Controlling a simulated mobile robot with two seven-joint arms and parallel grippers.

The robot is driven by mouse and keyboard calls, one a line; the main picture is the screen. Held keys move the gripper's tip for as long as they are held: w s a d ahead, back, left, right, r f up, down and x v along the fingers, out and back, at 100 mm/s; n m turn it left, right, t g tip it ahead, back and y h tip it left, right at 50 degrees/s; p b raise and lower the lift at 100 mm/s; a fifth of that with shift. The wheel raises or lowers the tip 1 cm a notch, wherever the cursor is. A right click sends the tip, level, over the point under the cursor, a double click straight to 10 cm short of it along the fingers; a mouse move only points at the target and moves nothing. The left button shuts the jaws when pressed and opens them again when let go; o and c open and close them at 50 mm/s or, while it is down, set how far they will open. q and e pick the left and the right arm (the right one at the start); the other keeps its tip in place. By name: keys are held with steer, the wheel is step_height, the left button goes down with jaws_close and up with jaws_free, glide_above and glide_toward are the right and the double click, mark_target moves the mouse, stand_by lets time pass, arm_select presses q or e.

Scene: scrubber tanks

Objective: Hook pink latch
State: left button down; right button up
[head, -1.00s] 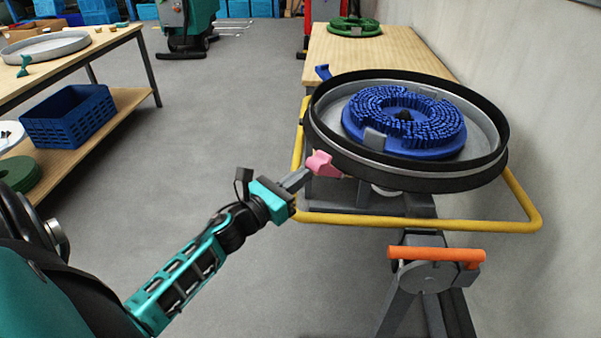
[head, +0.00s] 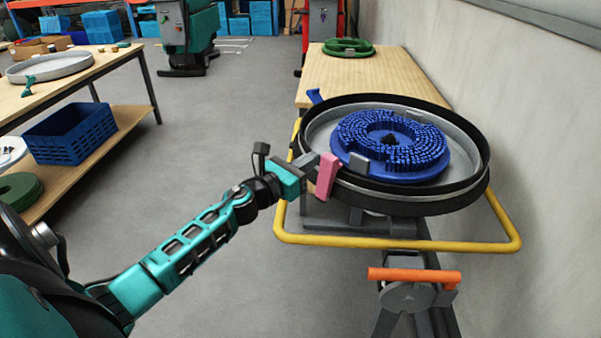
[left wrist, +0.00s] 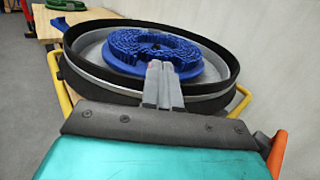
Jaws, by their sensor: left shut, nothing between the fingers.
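The pink latch (head: 326,176) stands upright against the near left side of the black-rimmed round pan (head: 420,204). My left gripper (head: 311,162) is shut and empty, its fingertips right beside the latch. I cannot tell whether they touch it. In the left wrist view the closed fingers (left wrist: 161,84) reach over the pan's black rim, and the latch is hidden there. A blue brush disc (head: 390,146) lies inside the pan, with a grey block on its near edge. My right gripper is not in view.
A yellow tube frame (head: 400,242) surrounds the pan's stand, with an orange handle (head: 414,275) in front. A blue latch (head: 315,96) sits at the pan's far left. A wooden table (head: 370,75) stands behind, and a wall is close on the right.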

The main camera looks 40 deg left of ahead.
arm_select(q)
steer(key=shift+w+d+r+b, duration=0.15)
steer(key=shift+w+r, duration=0.05)
steer(key=shift+w, duration=0.7)
steer(key=shift+w+d+r+b, duration=0.1)
steer(key=shift+w+r+b, duration=0.05)
steer(key=shift+w, duration=0.7)
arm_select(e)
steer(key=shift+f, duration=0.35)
